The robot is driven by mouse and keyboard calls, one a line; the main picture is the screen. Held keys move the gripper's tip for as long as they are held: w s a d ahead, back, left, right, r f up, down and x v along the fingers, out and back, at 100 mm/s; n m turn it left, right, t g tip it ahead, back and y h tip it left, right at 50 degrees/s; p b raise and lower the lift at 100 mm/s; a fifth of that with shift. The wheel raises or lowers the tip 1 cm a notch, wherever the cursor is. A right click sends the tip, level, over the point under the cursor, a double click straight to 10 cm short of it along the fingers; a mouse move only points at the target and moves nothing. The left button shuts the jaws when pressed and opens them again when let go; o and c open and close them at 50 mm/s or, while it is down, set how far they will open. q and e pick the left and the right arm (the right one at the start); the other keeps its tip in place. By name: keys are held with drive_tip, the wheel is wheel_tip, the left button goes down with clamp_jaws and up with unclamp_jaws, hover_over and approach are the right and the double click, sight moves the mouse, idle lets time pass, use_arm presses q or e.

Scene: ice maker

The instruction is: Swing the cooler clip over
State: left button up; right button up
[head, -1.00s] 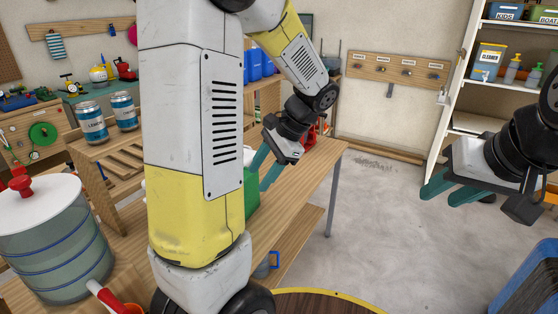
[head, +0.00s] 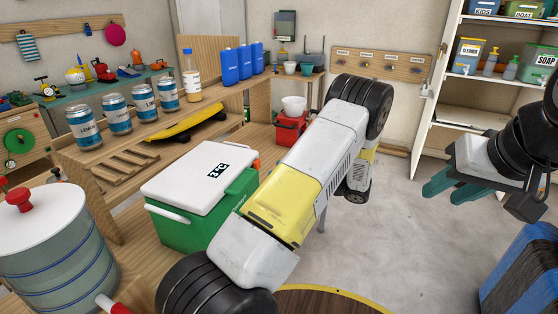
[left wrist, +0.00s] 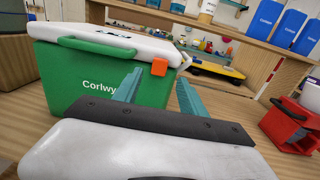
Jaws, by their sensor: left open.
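A green cooler (head: 190,232) with a white lid (head: 200,175) stands on the wooden bench, lid down. Its small orange clip (left wrist: 159,67) shows at the lid's edge in the left wrist view, and a bit of orange (head: 256,164) shows in the head view. My left gripper (left wrist: 157,90) is open and empty, its teal fingers pointing toward the clip side of the cooler. I cannot tell whether a finger touches the cooler. My arm hides this gripper in the head view. My right gripper (head: 440,188) is at the right, empty, its fingers apart.
Several cans (head: 117,114) and a bottle (head: 192,75) stand on the raised shelf behind the cooler. A drink dispenser (head: 60,250) stands at the left. A red box (left wrist: 291,124) sits on the bench right of my left gripper. Bare bench lies between.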

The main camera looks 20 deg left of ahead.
sight(259, 165)
use_arm(q)
drive_tip(key=a, duration=0.6)
drive_tip(key=shift+w+a, duration=0.15)
drive_tip(key=shift+w, duration=0.1)
drive_tip(key=shift+c, duration=0.4)
clamp_jaws()
